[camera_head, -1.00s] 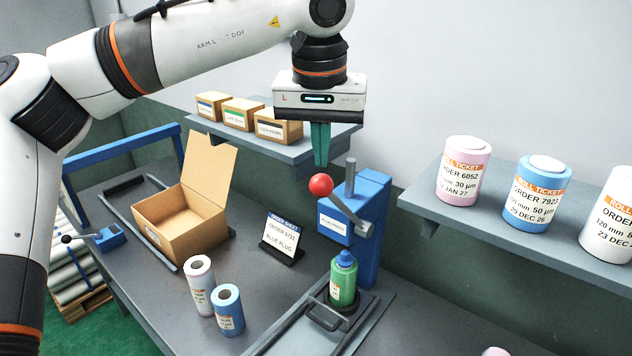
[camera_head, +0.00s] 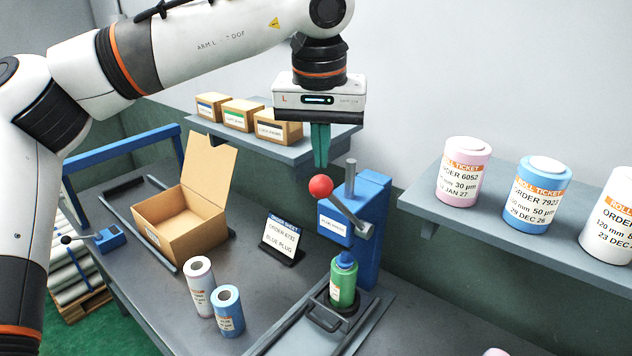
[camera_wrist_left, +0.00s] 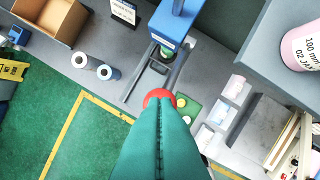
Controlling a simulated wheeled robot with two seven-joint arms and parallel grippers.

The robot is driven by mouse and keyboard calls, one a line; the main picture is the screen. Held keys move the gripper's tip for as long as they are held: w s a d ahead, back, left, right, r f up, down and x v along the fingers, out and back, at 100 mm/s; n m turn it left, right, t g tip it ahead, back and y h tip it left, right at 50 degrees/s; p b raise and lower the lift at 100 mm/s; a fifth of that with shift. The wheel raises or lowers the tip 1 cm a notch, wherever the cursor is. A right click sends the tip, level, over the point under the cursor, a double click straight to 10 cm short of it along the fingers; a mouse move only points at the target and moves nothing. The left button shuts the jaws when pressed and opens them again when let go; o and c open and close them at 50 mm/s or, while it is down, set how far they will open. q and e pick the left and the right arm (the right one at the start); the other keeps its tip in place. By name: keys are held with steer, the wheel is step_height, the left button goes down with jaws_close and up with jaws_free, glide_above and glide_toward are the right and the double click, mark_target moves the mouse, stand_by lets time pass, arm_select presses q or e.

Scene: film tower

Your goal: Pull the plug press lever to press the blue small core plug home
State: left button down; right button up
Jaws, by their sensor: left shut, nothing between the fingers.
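The blue plug press (camera_head: 368,225) stands at the back of the bench. Its lever (camera_head: 347,211) ends in a red ball knob (camera_head: 321,186), raised on the left side. A green roll (camera_head: 343,285) stands upright in the dark holder under the press, with the blue core plug (camera_head: 345,260) at its top; how deep the plug sits I cannot tell. My left gripper (camera_head: 320,164) points down, its green fingers shut and empty just above the knob. In the left wrist view the fingers (camera_wrist_left: 160,110) cover part of the red knob (camera_wrist_left: 158,96). My right gripper is not in view.
A shelf with small boxes (camera_head: 278,127) is behind; a shelf with large rolls (camera_head: 537,195) is right.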

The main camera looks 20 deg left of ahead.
mark_target(312, 180)
arm_select(q)
steer(key=shift+f, duration=0.15)
stand_by(0.5)
steer(key=shift+f+b, duration=0.55)
steer(key=shift+f, duration=0.1)
steer(key=shift+s+a+f+b, duration=0.15)
steer(key=shift+s+f+b, duration=0.3)
steer(key=shift+f+b, duration=0.2)
steer(key=shift+s+a+f+b, duration=0.2)
steer(key=shift+s+f+b, duration=0.3)
steer(key=shift+s+b, duration=0.15)
